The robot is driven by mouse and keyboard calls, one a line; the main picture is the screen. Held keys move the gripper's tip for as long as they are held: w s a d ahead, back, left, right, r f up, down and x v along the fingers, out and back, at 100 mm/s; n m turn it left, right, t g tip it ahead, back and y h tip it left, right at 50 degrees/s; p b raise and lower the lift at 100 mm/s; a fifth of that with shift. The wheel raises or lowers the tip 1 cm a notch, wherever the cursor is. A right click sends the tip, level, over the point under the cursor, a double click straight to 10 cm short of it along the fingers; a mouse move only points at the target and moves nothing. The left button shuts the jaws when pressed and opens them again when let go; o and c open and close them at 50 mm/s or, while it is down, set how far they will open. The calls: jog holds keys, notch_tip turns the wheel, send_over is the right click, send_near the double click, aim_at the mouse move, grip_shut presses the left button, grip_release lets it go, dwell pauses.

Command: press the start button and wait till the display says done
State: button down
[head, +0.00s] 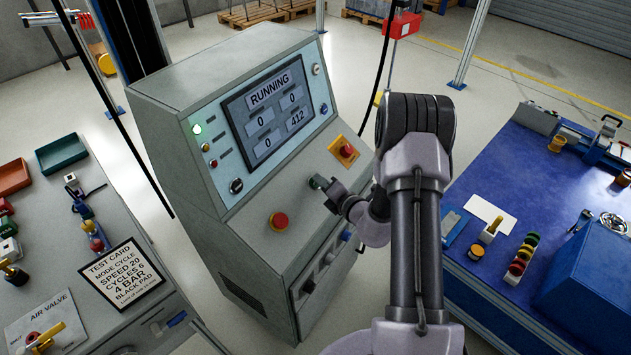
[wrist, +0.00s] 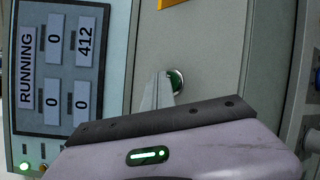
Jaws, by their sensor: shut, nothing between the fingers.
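The display (head: 276,113) on the grey control console reads RUNNING, with 0, 0, 0 and 412 in its boxes. It also shows, turned sideways, in the wrist view (wrist: 57,70). A green lamp (head: 197,129) is lit to its left. My gripper (head: 325,190) is shut and empty, its tips at the green button (wrist: 175,80) on the console's sloped panel. The fingers cover part of the button, and I cannot tell whether they touch it or how far it is pressed.
A red button (head: 278,221) sits lower left on the panel, and a red button on a yellow plate (head: 346,150) sits at upper right. A test card (head: 122,274) lies on the left bench. A blue bench (head: 540,190) with several parts stands at right.

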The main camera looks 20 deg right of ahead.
jog(key=shift+s+d+r+p, duration=0.15)
jog(key=shift+s+r+p, duration=0.2)
jog(key=shift+r, duration=0.2)
jog(key=r+p, duration=0.1)
jog(key=s+d+r+p, duration=0.1)
jog(key=s+r+p, duration=0.1)
jog(key=r, duration=0.1)
jog(key=shift+s+d+r, duration=0.1)
jog(key=shift+d, duration=0.15)
dwell(0.6)
